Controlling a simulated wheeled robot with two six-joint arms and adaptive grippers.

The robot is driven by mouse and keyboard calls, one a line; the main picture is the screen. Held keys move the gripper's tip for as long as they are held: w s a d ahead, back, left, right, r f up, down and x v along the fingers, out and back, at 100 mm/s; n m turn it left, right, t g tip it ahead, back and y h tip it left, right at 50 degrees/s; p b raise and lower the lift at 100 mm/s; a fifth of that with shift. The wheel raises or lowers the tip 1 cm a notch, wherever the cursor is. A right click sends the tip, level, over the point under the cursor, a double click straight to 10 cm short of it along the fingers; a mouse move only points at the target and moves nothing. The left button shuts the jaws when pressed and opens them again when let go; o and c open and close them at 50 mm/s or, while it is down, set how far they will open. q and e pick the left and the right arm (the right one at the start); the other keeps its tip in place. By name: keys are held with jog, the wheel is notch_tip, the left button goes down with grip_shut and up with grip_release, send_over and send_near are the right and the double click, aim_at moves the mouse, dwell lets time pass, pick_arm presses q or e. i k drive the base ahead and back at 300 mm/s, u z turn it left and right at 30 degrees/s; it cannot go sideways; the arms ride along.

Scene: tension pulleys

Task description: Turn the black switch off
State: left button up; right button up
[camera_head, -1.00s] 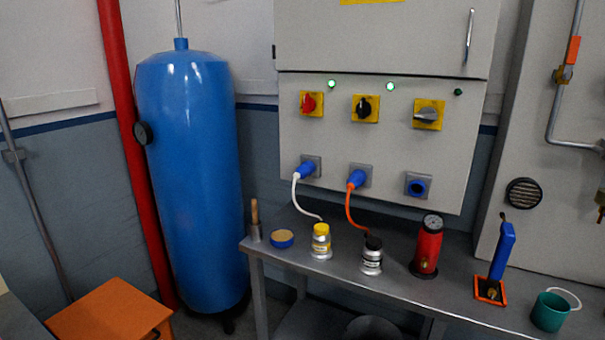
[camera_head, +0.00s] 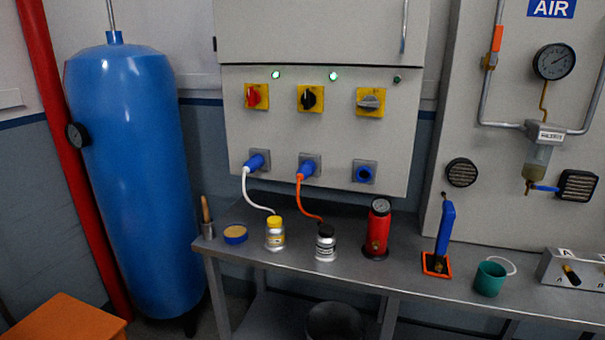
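The black switch (camera_head: 310,98) is a rotary knob on a yellow square plate, on the front of a grey electrical cabinet (camera_head: 400,140). It sits between a red switch (camera_head: 255,96) on the left and a grey switch (camera_head: 370,102) on the right. The black knob looks tilted rather than straight. A green lamp (camera_head: 333,76) above and to the right of it is lit. Another lit green lamp (camera_head: 276,75) is above the red switch, and the lamp (camera_head: 397,79) at the right is dark. Neither of my grippers shows in the head view.
Below the switches, a white cable (camera_head: 247,190) and an orange cable (camera_head: 299,190) hang from blue plugs. A metal bench (camera_head: 350,272) under the cabinet holds bottles, a red cylinder (camera_head: 377,228) and a green cup (camera_head: 490,278). A blue tank (camera_head: 135,180) stands left. An orange surface (camera_head: 65,322) is lower left.

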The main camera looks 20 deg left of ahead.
aim_at(308, 100)
jog(key=k, duration=0.6)
jog(key=z, duration=0.45)
jog(key=i, duration=1.6)
jog(key=u, duration=0.4)
